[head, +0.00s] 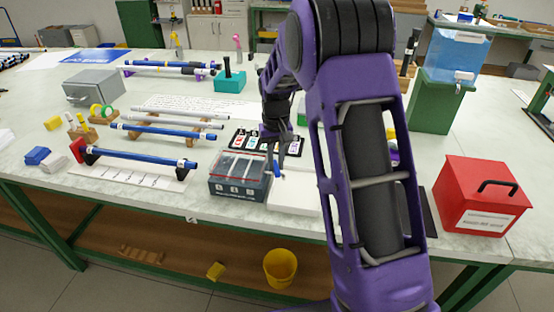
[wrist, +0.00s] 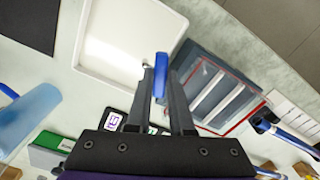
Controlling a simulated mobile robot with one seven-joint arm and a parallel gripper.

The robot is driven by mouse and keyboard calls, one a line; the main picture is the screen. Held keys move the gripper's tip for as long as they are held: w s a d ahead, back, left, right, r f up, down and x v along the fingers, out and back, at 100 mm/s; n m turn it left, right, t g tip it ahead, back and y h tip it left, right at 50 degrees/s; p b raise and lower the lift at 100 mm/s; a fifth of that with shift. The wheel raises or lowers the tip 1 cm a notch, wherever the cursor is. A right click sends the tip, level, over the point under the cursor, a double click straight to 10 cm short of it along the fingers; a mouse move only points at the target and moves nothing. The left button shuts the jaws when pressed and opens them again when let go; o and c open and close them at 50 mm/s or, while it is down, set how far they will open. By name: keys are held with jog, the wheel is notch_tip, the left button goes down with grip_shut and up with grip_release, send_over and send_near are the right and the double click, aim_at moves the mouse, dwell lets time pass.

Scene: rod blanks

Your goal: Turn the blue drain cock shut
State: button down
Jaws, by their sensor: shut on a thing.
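The blue drain cock (wrist: 160,76) shows in the wrist view as a short blue lever at the edge of a white tray (wrist: 115,38). My gripper (wrist: 158,84) is shut on the lever, with one finger on each side of it. The lever's long side runs roughly along the fingers, and its tip sticks out past them. In the head view my gripper (head: 276,176) points down between the white tray (head: 296,201) and a dark compartment box, and a bit of blue (head: 279,169) shows at the fingers. The cock's body and outlet are hidden.
The clear-lidded compartment box (head: 238,177) stands close on the left of the gripper. A card board (head: 252,140) lies behind. A red box (head: 483,197) and a blue tank (head: 452,55) on a green stand are to the right.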

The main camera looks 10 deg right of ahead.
jog(key=shift+a+m+p, duration=0.15)
jog(key=shift+m+p, duration=0.1)
jog(key=shift+m, duration=0.9)
jog(key=shift+a+m+p, duration=0.1)
jog(key=shift+m+p, duration=0.15)
jog(key=shift+m, duration=0.9)
jog(key=c, duration=0.8)
grip_release()
notch_tip(320, 180, up, 18)
jog(key=p, duration=0.1)
jog(key=shift+f+p, duration=0.25)
jog(key=shift+p, duration=0.1)
jog(key=shift+w, duration=0.1)
